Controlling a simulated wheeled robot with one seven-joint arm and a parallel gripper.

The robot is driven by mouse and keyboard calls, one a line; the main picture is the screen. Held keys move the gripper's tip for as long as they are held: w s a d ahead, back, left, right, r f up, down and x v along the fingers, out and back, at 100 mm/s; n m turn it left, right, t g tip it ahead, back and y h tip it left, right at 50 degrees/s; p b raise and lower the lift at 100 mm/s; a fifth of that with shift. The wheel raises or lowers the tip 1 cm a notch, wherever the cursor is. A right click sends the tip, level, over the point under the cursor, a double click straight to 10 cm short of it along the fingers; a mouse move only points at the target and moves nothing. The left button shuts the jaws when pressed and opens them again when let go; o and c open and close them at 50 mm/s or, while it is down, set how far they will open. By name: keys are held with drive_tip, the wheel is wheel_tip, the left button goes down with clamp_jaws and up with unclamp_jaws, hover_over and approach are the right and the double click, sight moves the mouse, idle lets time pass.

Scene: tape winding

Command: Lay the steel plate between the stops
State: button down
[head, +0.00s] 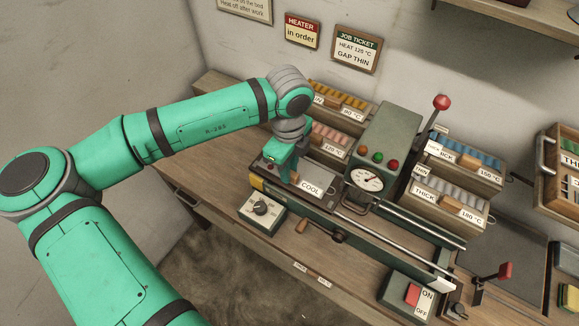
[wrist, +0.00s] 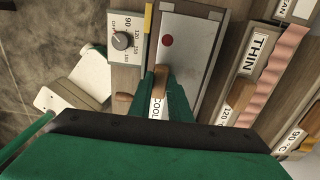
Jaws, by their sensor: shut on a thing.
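My gripper (head: 292,172) points down over the left end of the machine bed, just left of the COOL label (head: 311,189). In the wrist view its fingers (wrist: 161,88) are closed around a brown wooden handle (wrist: 160,75). A flat grey steel surface with a red dot (wrist: 190,45) lies beside and beyond the handle. I cannot tell whether the handle is joined to this surface. The fingers cover part of the COOL label (wrist: 158,106). The stops cannot be clearly made out, and the arm hides part of the bed.
A dial box (head: 261,210) sits in front of the bed. A gauge housing (head: 378,150) with a red-knobbed lever stands to the right. Open trays of strips, including a THICK tray (head: 445,195), stand behind. An ON/OFF box (head: 409,296) is at front right. Bare bench (head: 215,145) lies left.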

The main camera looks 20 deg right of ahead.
drive_tip(key=shift+f, duration=0.35)
drive_tip(key=c, duration=1.6)
unclamp_jaws()
drive_tip(key=shift+c, duration=0.2)
drive_tip(key=shift+r, duration=0.1)
drive_tip(key=shift+w+r, duration=0.15)
drive_tip(key=shift+r, duration=0.05)
wheel_tip(320, 180, up, 13)
drive_tip(key=shift+f, duration=0.2)
